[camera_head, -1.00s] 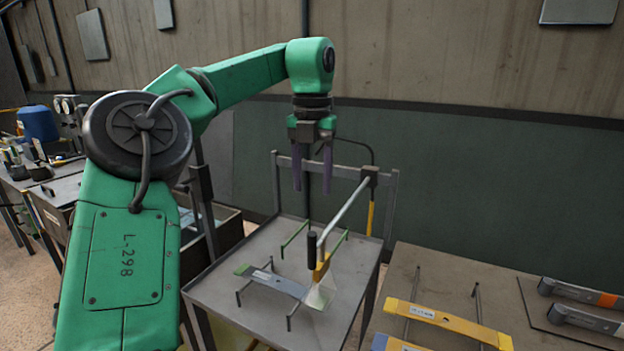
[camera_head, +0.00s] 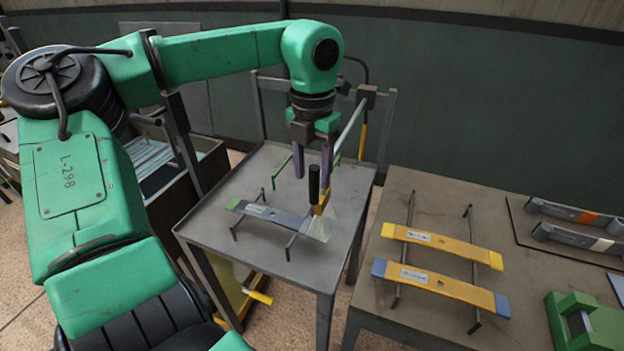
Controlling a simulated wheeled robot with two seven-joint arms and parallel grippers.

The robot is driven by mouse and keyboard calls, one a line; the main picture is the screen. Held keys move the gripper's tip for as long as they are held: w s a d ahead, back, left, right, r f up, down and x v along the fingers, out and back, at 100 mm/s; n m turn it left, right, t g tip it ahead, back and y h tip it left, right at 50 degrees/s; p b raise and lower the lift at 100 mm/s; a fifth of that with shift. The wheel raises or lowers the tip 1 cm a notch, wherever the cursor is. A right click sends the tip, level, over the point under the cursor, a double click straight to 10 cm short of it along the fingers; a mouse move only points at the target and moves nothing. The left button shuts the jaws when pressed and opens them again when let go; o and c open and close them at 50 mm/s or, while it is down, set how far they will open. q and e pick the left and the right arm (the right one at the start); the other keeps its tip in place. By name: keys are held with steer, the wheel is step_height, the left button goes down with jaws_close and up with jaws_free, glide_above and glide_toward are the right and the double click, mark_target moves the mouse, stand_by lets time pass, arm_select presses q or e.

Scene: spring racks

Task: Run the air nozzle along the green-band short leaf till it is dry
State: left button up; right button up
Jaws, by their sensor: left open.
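The green-band short leaf (camera_head: 274,215) is a grey strip with a green left end and a white label. It lies across two thin rails on the metal stand. The air nozzle (camera_head: 314,182) has a black upright grip and a yellow lower part, and it hangs from a pale arm above the leaf's right end. A pale see-through fan spreads below it over that end. My left gripper (camera_head: 313,171) is open, purple fingers pointing down, with its tips around the height of the grip's top. Whether the grip stands between the fingers is unclear. My right gripper is out of view.
A bench (camera_head: 385,290) at right holds a yellow leaf with yellow ends (camera_head: 455,246) and one with blue ends (camera_head: 450,287) on rails. A green block (camera_head: 590,325) sits at lower right. An open tank stands left of the stand.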

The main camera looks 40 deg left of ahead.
mark_target(310, 184)
arm_select(q)
steer(key=f, duration=0.1)
steer(key=a+f, duration=0.1)
steer(key=f, duration=0.2)
steer(key=shift+w+a+f, duration=0.15)
steer(key=shift+w+a, duration=0.05)
steer(key=shift+w, duration=0.1)
steer(key=shift+s+d, duration=0.15)
steer(key=shift+d, duration=0.2)
steer(key=shift+c, duration=0.7)
jaws_close()
steer(key=shift+a, duration=0.2)
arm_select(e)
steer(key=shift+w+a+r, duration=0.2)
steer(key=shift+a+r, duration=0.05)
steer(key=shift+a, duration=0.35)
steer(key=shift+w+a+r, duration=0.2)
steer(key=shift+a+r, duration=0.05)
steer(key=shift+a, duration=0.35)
